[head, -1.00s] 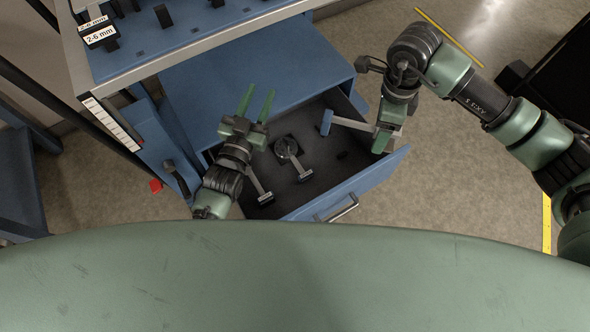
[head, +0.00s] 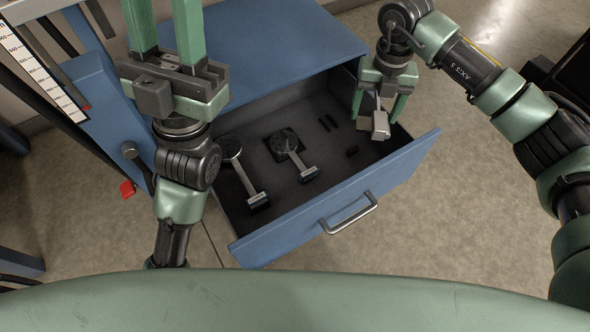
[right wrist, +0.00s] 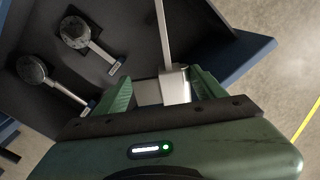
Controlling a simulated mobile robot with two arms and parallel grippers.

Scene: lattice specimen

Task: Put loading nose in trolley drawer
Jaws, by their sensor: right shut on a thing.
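The trolley drawer (head: 335,205) is blue with a dark lined inside and is pulled open. My right gripper (head: 379,104) is over its right part, pointing down, shut on a grey metal piece that I take for the loading nose (head: 380,124). In the right wrist view the loading nose (right wrist: 175,88) is a light block between the fingers, with a thin bar running up the picture. Its far end is cut off there. I cannot tell if it touches the drawer. My left gripper (head: 163,25) is spread open left of the drawer, its fingertips out of frame.
Two round-headed tools with short handles lie in the drawer, one at the left (head: 245,175) and one in the middle (head: 292,152). Small dark pieces (head: 327,122) lie near the right. The drawer handle (head: 349,214) sticks out in front. A red object (head: 127,189) lies left.

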